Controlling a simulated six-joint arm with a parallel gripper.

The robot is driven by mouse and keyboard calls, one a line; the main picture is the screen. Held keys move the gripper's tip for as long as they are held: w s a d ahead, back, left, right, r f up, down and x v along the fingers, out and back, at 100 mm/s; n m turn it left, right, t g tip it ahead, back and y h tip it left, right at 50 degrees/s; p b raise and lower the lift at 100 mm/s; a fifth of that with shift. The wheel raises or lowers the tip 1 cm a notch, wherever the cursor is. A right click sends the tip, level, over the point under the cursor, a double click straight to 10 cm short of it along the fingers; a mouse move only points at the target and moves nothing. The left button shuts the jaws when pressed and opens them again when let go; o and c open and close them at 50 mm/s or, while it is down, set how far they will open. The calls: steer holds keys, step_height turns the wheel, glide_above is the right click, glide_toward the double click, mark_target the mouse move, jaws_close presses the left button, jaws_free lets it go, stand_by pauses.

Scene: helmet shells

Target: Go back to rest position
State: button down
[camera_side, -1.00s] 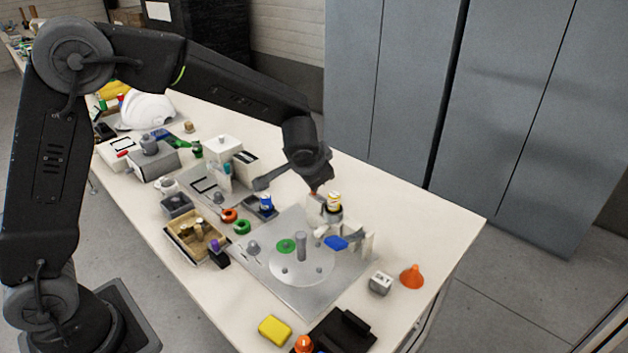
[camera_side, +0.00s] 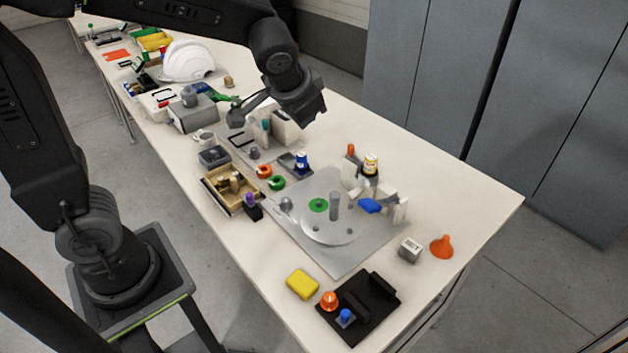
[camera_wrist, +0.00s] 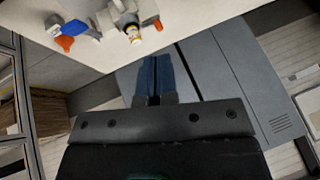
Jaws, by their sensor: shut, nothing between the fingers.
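My gripper (camera_wrist: 155,80) shows in the wrist view with its two blue-grey fingers side by side, shut and empty. In the side view, the end of my arm is above the table (camera_side: 455,190), behind and left of the round plate (camera_side: 335,228). The fingers are hard to make out there. The wrist view looks past the table's edge towards the grey cabinet (camera_wrist: 215,75). A small bottle with a yellow label (camera_side: 371,163) stands on a dark holder behind the plate. It also shows near the top of the wrist view (camera_wrist: 133,35).
A white helmet (camera_side: 188,62) lies at the far end of the table. A wooden tray (camera_side: 228,190), a yellow block (camera_side: 302,284), an orange cone (camera_side: 442,246) and a black stand (camera_side: 360,310) are on the table. The table's right side is mostly clear.

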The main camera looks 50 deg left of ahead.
steer(key=s+d+r+n+h, duration=0.1)
steer(key=s+h, duration=0.2)
steer(key=s, duration=1.4)
steer(key=shift+s+r, duration=0.2)
steer(key=shift+r, duration=0.2)
